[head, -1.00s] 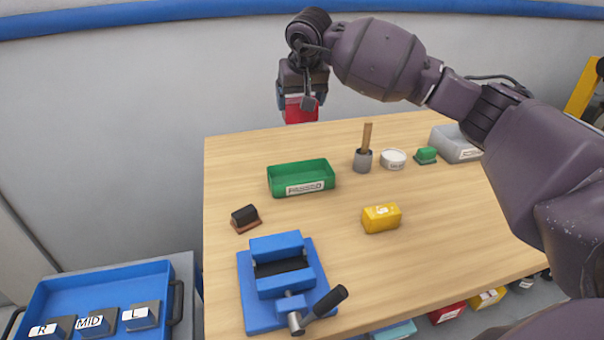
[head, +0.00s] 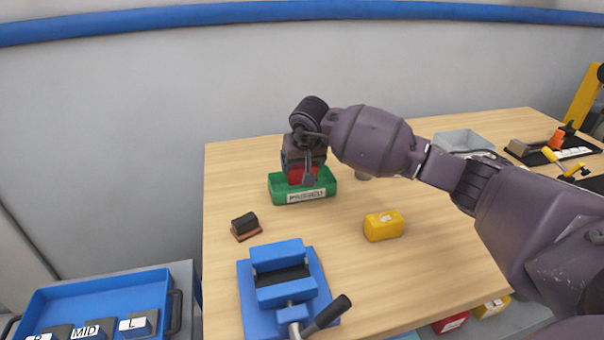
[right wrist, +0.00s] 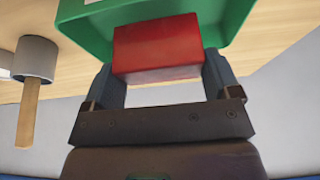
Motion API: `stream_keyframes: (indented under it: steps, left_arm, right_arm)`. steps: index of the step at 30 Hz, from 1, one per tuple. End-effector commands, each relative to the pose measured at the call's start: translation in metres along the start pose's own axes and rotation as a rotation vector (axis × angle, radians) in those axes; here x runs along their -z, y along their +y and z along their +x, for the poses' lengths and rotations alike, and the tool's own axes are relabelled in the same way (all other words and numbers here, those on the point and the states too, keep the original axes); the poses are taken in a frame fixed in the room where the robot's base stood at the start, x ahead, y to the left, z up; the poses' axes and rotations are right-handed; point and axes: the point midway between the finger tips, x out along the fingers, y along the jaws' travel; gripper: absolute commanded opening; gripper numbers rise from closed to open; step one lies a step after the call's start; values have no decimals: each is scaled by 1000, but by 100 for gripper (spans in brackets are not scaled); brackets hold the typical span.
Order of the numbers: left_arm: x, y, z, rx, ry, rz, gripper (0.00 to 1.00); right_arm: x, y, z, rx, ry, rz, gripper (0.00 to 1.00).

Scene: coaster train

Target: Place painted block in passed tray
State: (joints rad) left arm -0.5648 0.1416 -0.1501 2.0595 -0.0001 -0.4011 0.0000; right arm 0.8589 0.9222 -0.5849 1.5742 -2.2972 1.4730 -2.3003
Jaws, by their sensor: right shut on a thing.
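The painted block is red (head: 303,175). It is between the fingers of my right gripper (head: 303,172), which is shut on it. The passed tray is a green open box (head: 285,197) with a white label on its front wall. In the head view the block is over the tray, its lower part behind the tray's front wall. The right wrist view shows the red block (right wrist: 157,48) across the fingers, with the green tray (right wrist: 85,18) just beyond it. I cannot tell whether the block touches the tray floor. My left gripper is not in view.
A blue vise (head: 283,280) stands at the front left of the table. A black-and-brown block (head: 245,225) and a yellow block (head: 383,226) lie nearby. A grey cup with a wooden handle (right wrist: 34,62) stands beside the tray. A blue drawer (head: 100,295) holds labelled blocks.

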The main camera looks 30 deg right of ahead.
Motion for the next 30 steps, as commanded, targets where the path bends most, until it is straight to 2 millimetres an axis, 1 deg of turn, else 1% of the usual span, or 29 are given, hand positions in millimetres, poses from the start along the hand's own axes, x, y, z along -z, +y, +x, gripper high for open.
stream_keyframes:
  steps: [3, 6, 14, 19, 20, 21, 23, 30]
  left_arm:
    - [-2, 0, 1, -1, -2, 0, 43]
    - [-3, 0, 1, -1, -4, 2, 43]
    - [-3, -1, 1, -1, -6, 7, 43]
    - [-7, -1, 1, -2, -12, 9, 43]
    - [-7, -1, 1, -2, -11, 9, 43]
    - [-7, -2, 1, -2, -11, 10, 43]
    - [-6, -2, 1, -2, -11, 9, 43]
    - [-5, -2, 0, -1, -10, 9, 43]
  right_arm:
    - [-8, 0, 18, 1, -3, 1, 47]
    - [-11, 0, 27, 2, -2, 2, 47]
    - [-11, 0, 27, 1, 1, 1, 47]
    - [-13, 0, 32, 1, 0, 0, 47]
    - [-14, 0, 32, 0, -2, 0, 84]
    - [-13, 0, 32, 1, -1, 0, 90]
    - [-13, 0, 31, 1, -1, 0, 100]
    - [-13, 0, 30, 0, -1, 0, 100]
